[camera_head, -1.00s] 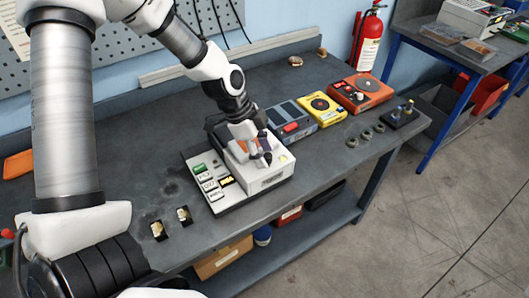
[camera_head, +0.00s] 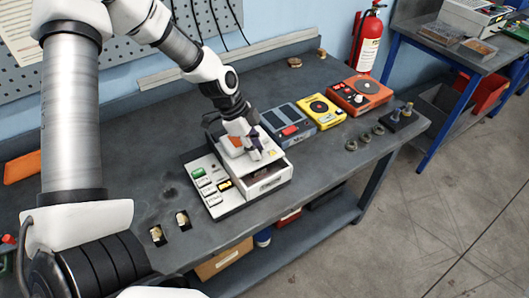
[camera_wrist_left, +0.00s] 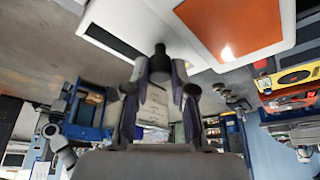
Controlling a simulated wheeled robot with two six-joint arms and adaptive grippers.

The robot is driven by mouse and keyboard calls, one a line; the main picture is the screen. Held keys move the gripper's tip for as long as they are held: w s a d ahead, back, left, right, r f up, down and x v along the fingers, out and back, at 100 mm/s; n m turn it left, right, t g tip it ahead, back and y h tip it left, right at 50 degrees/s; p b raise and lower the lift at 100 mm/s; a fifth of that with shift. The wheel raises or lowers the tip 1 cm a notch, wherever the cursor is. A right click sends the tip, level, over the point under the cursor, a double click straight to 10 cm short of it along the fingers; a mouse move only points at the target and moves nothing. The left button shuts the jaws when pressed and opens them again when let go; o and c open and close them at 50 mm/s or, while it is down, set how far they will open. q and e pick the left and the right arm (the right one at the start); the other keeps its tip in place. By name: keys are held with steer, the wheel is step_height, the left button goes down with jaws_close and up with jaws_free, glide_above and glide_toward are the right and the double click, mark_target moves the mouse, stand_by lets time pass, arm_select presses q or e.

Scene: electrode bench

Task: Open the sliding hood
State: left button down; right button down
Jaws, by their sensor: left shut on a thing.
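The white instrument (camera_head: 270,187) stands on the bench with a panel of coloured keys at its left. Its sliding hood (camera_head: 232,147) is slid partly back, leaving a dark gap in the top behind the front wall. The hood, with an orange panel, also shows close up in the left wrist view (camera_wrist_left: 205,12). My right gripper is out of view.
To the right stand a grey-blue device (camera_head: 288,122), a yellow device (camera_head: 320,110) and an orange device (camera_head: 361,94). Several metal rings (camera_head: 365,139) lie near the front edge. Two small cards (camera_head: 182,219) lie at the front left. The bench left of the instrument is mostly clear.

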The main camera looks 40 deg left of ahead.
arm_select(q)
steer(key=a, duration=0.2)
steer(key=w+a, duration=0.1)
steer(key=a, duration=0.1)
steer(key=w+a, duration=0.1)
steer(key=a, duration=0.1)
steer(key=shift+w+f, duration=0.1)
steer(key=shift+f, duration=0.2)
steer(key=shift+d+r, duration=0.1)
steer(key=c, duration=1.1)
jaws_free()
steer(key=shift+o, duration=0.6)
steer(key=shift+w+a, duration=0.2)
steer(key=shift+a, duration=0.05)
steer(key=shift+d+r, duration=0.1)
steer(key=shift+r, duration=0.05)
steer(key=v, duration=1.1)
steer(key=shift+a+r, duration=0.2)
steer(key=shift+a, duration=0.15)
